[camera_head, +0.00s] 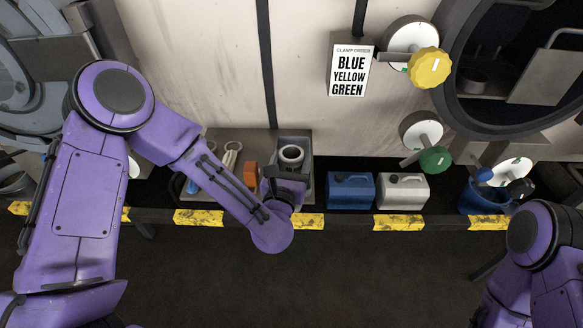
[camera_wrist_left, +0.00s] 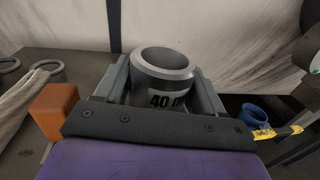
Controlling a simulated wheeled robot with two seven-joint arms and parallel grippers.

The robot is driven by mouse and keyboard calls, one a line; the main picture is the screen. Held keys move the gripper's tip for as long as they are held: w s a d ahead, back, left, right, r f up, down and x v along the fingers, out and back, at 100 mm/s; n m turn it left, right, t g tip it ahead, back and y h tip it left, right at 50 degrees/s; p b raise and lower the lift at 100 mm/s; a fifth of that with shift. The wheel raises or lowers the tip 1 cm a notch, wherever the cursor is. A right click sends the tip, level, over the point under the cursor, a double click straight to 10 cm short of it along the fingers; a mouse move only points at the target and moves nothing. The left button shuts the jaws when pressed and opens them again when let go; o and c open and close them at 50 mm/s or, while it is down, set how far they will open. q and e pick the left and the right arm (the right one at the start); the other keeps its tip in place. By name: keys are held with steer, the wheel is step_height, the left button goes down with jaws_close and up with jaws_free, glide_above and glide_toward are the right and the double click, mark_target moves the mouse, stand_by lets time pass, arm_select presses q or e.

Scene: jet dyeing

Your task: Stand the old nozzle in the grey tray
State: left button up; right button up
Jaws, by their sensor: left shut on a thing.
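The old nozzle (camera_head: 291,153) is a grey, open-topped cylinder with its ring mouth facing up. It is upright, in or just above the grey tray (camera_head: 307,158); I cannot tell whether its base touches the tray floor. In the left wrist view the nozzle (camera_wrist_left: 163,75) shows a white label reading "40" and a partly hidden letter. My left gripper (camera_head: 287,176) is shut on the nozzle, with one finger on each side of it. The wrist hides the front of the tray. My right arm shows at the lower right, but its gripper is out of sight.
An orange block (camera_head: 250,176) and pale tubes (camera_head: 231,154) lie left of the tray. Blue (camera_head: 351,190) and white (camera_head: 403,191) canisters stand right of it, then a blue bucket (camera_head: 483,197). A clamp-order sign (camera_head: 349,70) and yellow and green knobs are on the wall behind.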

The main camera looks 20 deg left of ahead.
arm_select(q)
step_height(320, 180, down, 2)
steer(key=shift+d, duration=0.1)
steer(key=shift+f, duration=0.3)
